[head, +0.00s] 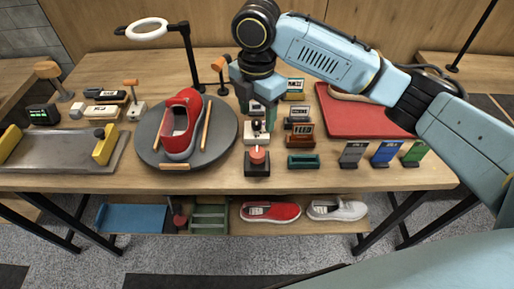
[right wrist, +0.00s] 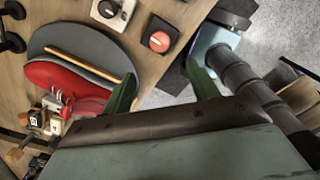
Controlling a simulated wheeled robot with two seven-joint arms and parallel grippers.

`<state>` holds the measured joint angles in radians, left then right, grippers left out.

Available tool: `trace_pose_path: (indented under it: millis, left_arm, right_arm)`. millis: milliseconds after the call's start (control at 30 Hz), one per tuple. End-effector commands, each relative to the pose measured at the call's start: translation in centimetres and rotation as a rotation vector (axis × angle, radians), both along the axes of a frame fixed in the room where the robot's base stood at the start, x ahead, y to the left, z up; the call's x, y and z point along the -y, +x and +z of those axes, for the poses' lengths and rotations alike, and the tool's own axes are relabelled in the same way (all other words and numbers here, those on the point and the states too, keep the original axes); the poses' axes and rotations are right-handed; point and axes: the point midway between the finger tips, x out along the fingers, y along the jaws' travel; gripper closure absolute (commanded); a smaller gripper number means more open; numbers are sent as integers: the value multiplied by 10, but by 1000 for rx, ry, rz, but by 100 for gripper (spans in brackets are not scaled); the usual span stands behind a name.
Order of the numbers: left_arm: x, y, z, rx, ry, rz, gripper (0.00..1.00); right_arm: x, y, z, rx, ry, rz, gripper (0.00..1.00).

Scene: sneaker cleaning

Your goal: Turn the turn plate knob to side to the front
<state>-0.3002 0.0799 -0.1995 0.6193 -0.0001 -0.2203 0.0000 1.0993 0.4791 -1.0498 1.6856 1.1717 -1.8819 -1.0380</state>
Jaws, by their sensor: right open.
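The round grey turn plate (head: 228,128) is on the table left of centre, with a red sneaker (head: 182,125) and wooden strips on it. It also shows in the right wrist view (right wrist: 70,38). A small white box with a dark knob (head: 257,131) stands right of the plate; the right wrist view shows it at the top (right wrist: 112,12). In front of it is a black box with a red button (head: 257,160). I cannot tell the knob's setting. My right gripper (head: 260,110) is open and empty, above and behind the white box. My left gripper is out of view.
Small labelled blocks (head: 299,132) stand close right of the gripper. A red mat (head: 350,118) lies further right. A lamp stand (head: 190,60) rises behind the plate. A metal tray (head: 55,150) is at the left. Shoes (head: 270,211) are on the lower shelf.

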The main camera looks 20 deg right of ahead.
Motion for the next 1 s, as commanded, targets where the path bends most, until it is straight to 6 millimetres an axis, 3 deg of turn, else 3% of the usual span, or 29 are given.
trace_pose_path:
  millis: [167,600,800,1000]
  left_arm:
    - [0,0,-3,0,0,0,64]
    - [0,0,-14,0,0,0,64]
    - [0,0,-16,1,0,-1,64]
    - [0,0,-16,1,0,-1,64]
  right_arm:
    - [1,0,-21,-5,-3,2,41]
    - [1,-1,-109,-2,-2,1,41]
    - [1,0,-128,0,-1,1,41]
    - [1,0,-132,1,-2,2,41]
